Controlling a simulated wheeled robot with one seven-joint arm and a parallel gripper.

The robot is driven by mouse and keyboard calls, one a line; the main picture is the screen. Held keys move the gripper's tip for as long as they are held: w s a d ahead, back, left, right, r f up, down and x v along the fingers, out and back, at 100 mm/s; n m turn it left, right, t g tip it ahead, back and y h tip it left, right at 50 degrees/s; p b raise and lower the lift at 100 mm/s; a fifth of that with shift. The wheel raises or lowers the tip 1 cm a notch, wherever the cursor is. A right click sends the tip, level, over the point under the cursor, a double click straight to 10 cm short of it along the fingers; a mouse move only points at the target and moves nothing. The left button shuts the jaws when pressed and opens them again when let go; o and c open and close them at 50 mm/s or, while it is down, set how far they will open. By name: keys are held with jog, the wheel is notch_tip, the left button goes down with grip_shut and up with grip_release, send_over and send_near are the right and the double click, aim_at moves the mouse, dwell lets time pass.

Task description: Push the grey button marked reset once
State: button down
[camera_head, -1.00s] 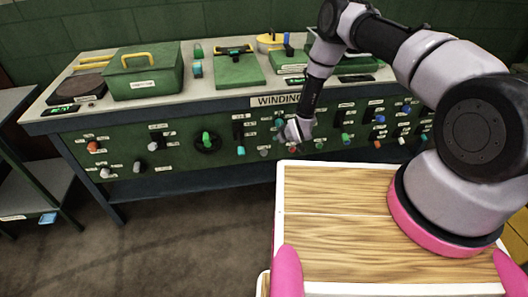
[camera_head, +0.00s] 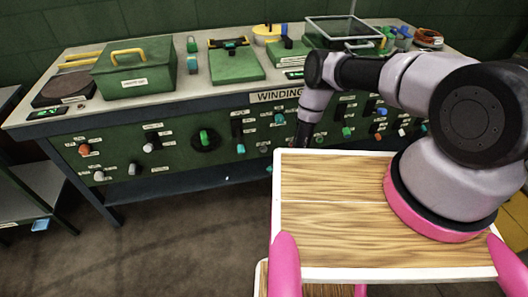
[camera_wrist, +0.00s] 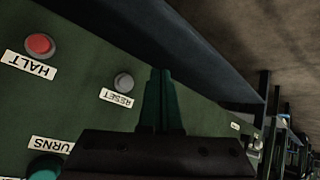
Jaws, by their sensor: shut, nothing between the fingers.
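The grey reset button (camera_wrist: 124,82) is a small round knob on the green panel, with its white RESET label beside it in the wrist view. In the head view it seems to be the small grey button (camera_head: 263,147) low on the panel. My gripper (camera_wrist: 161,76) is shut and empty; its dark green fingers show just to the right of the button in the wrist view. The fingers and button look apart, but their depth gap cannot be told. In the head view the gripper is mostly hidden behind my wooden top.
A red HALT button (camera_wrist: 40,44) sits left of the reset button in the wrist view. A teal knob (camera_wrist: 44,168) labelled with partly visible "URNS" is at the lower left. Many other knobs and switches fill the panel. The bench (camera_head: 185,108) holds a green box (camera_head: 135,70).

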jog(key=w+a, duration=0.2)
jog(key=w, duration=0.6)
jog(key=shift+w+a, duration=0.2)
jog(key=shift+w, duration=0.1)
dwell(1.8)
jog(key=shift+w+a, duration=0.1)
jog(key=shift+w, duration=0.2)
jog(key=shift+w+a, duration=0.1)
jog(key=shift+w, duration=0.2)
dwell(0.8)
jog(key=shift+s, duration=0.15)
jog(key=shift+s+d, duration=0.2)
jog(key=shift+s, duration=0.35)
jog(key=shift+s, duration=0.1)
jog(key=shift+s+d, duration=0.25)
jog(key=shift+s, duration=0.5)
jog(key=shift+s+d, duration=0.2)
jog(key=shift+s, duration=0.6)
jog(key=shift+s+d, duration=0.25)
jog(key=shift+s, duration=0.5)
